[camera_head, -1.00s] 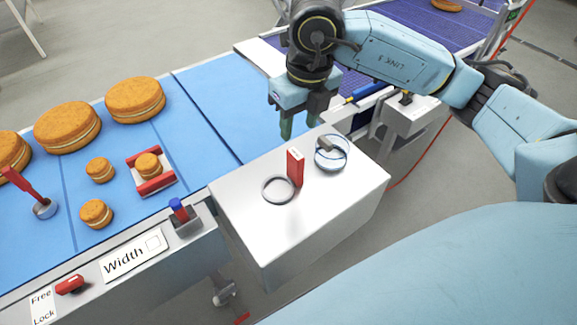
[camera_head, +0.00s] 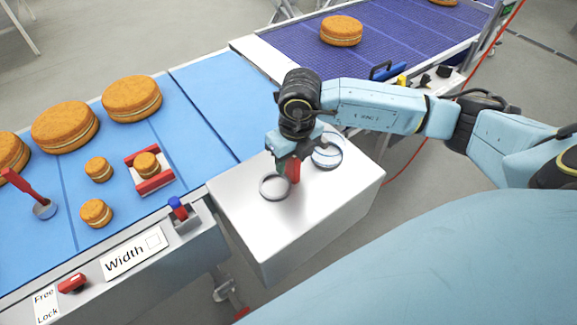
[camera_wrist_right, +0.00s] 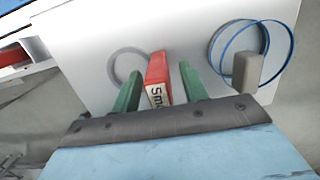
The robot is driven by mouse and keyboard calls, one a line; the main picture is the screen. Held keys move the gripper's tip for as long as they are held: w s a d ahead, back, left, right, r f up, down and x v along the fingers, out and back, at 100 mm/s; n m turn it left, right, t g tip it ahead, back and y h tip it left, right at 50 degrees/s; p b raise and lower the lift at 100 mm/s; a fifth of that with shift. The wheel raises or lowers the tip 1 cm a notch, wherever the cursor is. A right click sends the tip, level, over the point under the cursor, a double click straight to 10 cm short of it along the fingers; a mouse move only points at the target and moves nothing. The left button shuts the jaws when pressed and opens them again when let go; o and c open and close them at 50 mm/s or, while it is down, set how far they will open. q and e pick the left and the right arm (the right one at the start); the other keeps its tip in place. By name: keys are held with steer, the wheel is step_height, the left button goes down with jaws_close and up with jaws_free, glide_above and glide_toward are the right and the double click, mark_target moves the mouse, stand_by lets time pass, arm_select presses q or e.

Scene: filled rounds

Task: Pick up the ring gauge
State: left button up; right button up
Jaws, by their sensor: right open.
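The ring gauge is a thin grey ring (camera_head: 264,193) with an upright red block handle (camera_head: 294,171), on a pale metal box top (camera_head: 325,205). My right gripper (camera_head: 284,163) is over the handle and partly hides it. In the right wrist view, the open green fingers of the gripper (camera_wrist_right: 160,74) stand on either side of the red handle (camera_wrist_right: 156,72), which bears partly hidden lettering beginning "Sm". A gap shows between handle and right finger; left-finger contact is unclear. The ring (camera_wrist_right: 113,66) lies beyond the left finger. My left gripper is out of view.
A larger blue-edged ring (camera_head: 327,165) with a grey block handle (camera_wrist_right: 246,70) stands close to the right. A blue belt (camera_head: 215,110) with several filled rounds runs left. A purple belt (camera_head: 385,45) lies behind. The box's front is clear.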

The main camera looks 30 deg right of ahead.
jaws_close()
stand_by(0.3)
